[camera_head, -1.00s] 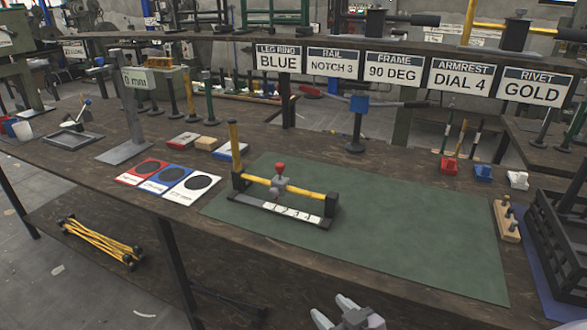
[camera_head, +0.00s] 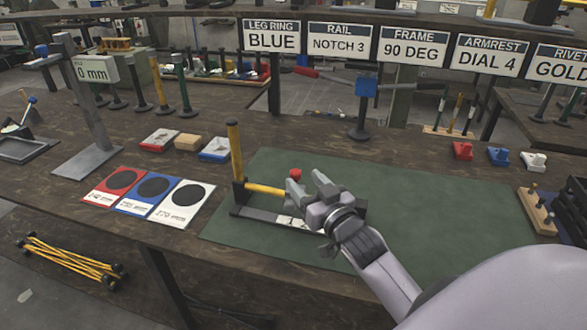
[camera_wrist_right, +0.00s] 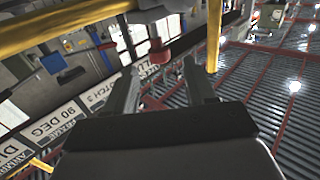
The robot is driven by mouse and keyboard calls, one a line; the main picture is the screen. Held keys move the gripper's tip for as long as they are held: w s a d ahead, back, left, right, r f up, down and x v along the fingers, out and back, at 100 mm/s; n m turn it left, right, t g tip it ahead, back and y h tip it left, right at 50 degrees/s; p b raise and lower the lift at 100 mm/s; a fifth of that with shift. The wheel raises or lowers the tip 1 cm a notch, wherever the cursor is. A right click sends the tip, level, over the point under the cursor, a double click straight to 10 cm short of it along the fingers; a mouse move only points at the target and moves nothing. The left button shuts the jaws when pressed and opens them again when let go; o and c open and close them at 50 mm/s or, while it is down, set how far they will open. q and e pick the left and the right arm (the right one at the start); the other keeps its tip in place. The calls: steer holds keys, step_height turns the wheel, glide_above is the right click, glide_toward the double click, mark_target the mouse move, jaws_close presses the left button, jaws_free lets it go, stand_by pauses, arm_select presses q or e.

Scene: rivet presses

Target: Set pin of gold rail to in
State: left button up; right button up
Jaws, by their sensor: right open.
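The gold rail (camera_head: 262,189) lies on a black base with a numbered white strip (camera_head: 291,222), on the green mat. A yellow post (camera_head: 235,152) rises at its left end. The red-topped pin (camera_head: 295,174) shows just left of my right gripper (camera_head: 309,183). My right gripper covers the slider and the right part of the rail. In the right wrist view the red knob (camera_wrist_right: 160,52) and its grey block sit ahead, between the open fingers (camera_wrist_right: 163,88); contact cannot be told. My left gripper is not in view.
The green mat (camera_head: 440,215) has free room to the right. A blue-headed stand (camera_head: 364,90) rises behind. A wooden peg block (camera_head: 537,211) and black frame stand at the right.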

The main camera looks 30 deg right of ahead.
mark_target(298, 175)
steer(key=shift+w+d, duration=0.15)
steer(key=shift+w, duration=1.15)
steer(key=shift+w+d, duration=0.1)
steer(key=shift+w, duration=1.15)
